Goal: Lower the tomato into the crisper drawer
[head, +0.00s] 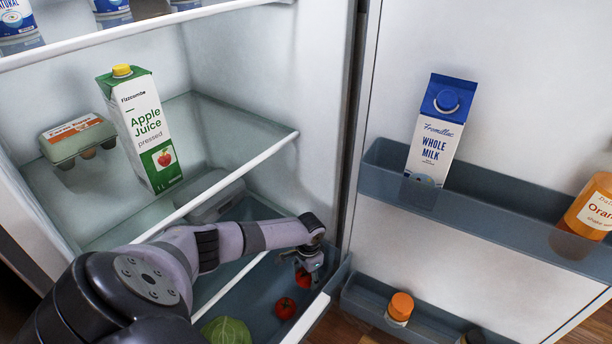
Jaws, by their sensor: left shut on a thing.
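My left gripper (309,268) reaches down over the right part of the open crisper drawer (262,289) at the bottom of the fridge. It is shut on a red tomato (303,278), which is partly hidden by the fingers. I cannot tell whether this tomato touches the drawer floor. A second tomato (285,308) lies on the drawer floor, a little nearer and to the left. A green leafy vegetable (227,331) lies at the drawer's near left. My right gripper is not in view.
An apple juice carton (146,130) and an egg box (77,139) stand on the glass shelf above the drawer. The shelf's front edge (222,184) is close above my left arm. The open door at right holds a milk carton (436,133) and bottles in its bins.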

